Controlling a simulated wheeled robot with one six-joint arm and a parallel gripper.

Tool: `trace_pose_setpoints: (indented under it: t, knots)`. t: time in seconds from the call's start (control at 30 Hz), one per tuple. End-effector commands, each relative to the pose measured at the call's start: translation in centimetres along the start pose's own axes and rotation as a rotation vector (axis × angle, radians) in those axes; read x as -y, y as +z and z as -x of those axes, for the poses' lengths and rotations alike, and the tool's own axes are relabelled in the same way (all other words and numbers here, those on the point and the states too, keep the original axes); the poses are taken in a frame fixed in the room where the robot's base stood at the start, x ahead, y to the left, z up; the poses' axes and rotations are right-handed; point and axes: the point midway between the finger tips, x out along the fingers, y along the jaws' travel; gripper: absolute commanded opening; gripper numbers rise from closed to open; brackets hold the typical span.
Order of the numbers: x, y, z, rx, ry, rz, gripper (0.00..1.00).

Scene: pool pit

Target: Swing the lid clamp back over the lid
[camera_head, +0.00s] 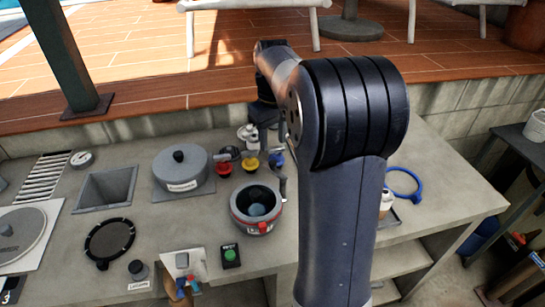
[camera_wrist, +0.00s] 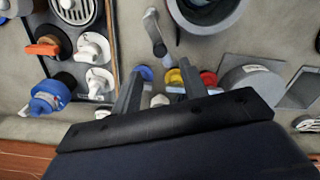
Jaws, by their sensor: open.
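A round grey pot with a red mark on its front (camera_head: 257,210) stands on the counter, its top open with a bluish interior. It also shows at the top of the wrist view (camera_wrist: 207,22). A curved grey lever, seemingly the lid clamp (camera_head: 283,182), stands beside the pot on its right, off its opening; it shows in the wrist view (camera_wrist: 154,32) too. A grey lid with a black knob (camera_head: 182,172) sits left of the pot; I cannot tell whether it is the clamp's lid. My gripper (camera_wrist: 160,85) is open and empty, above the coloured knobs, apart from the lever.
Red, yellow and blue knobs (camera_head: 249,163) stand behind the pot. A tray of white and blue fittings (camera_wrist: 107,60) is on the lever's other side. My arm hides part of the counter.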

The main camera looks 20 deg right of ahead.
Motion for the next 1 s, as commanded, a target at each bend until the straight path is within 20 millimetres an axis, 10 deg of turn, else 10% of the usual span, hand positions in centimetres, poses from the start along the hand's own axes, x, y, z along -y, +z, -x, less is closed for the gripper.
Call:
trace_pose_setpoints:
  t: [0.4, 0.77, 1.0]
  knots:
    - [0.0, 0.1, -6.6, 0.001, -0.001, 0.000, 0.41]
    - [0.0, 0.0, -7.2, 0.000, 0.000, -0.001, 0.41]
    - [0.0, 0.0, -7.2, 0.000, 0.000, -0.001, 0.23]
